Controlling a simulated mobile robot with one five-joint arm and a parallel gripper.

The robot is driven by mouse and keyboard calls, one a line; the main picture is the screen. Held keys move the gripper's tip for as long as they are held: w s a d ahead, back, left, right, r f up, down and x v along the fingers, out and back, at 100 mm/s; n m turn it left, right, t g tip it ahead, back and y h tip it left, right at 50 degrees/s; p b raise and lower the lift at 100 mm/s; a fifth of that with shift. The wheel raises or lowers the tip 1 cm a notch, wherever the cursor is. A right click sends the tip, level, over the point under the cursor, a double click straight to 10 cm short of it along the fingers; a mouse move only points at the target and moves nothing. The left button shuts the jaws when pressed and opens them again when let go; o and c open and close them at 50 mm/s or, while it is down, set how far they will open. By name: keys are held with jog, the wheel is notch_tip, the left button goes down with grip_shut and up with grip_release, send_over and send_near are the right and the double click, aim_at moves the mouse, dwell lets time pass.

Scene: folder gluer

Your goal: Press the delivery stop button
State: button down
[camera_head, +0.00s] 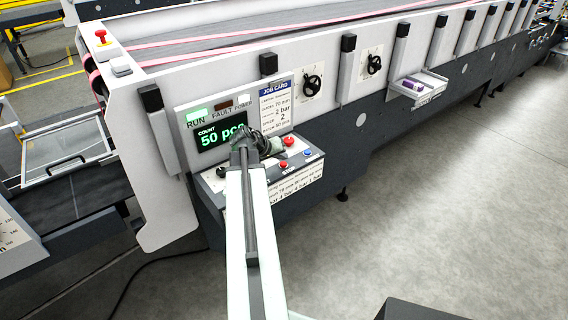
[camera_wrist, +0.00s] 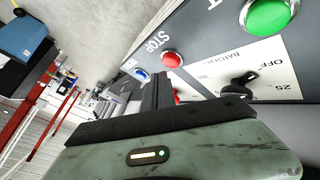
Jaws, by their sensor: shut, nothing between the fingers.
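A small red button (camera_head: 283,164) sits on the sloped top of the control box, beside lettering that reads STOP. In the wrist view the red button (camera_wrist: 172,60) beside the word STOP is just right of the fingertips. My gripper (camera_head: 275,147) is shut and empty, above the control box. Its narrow closed fingers (camera_wrist: 156,82) point toward the panel in the wrist view. I cannot tell any contact with the button. A second red control (camera_head: 288,140) stands farther back; part of a red control (camera_wrist: 177,98) shows behind the fingers in the wrist view.
A blue button (camera_head: 308,152) is at the panel's right; a green button (camera_wrist: 268,15) and a black knob (camera_wrist: 240,87) share the panel. Floor at right is clear.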

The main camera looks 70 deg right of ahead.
aim_at(282, 164)
dwell(0.3)
jog(key=shift+w+f+b, duration=0.1)
jog(key=shift+f+b, duration=0.35)
jog(key=shift+f+b, duration=0.5)
dwell(0.5)
jog(key=shift+r, duration=0.1)
jog(key=shift+r+p, duration=0.85)
jog(key=shift+p, duration=0.1)
notch_tip(282, 164, up, 5)
jog(key=p, duration=0.5)
jog(key=shift+r, duration=0.1)
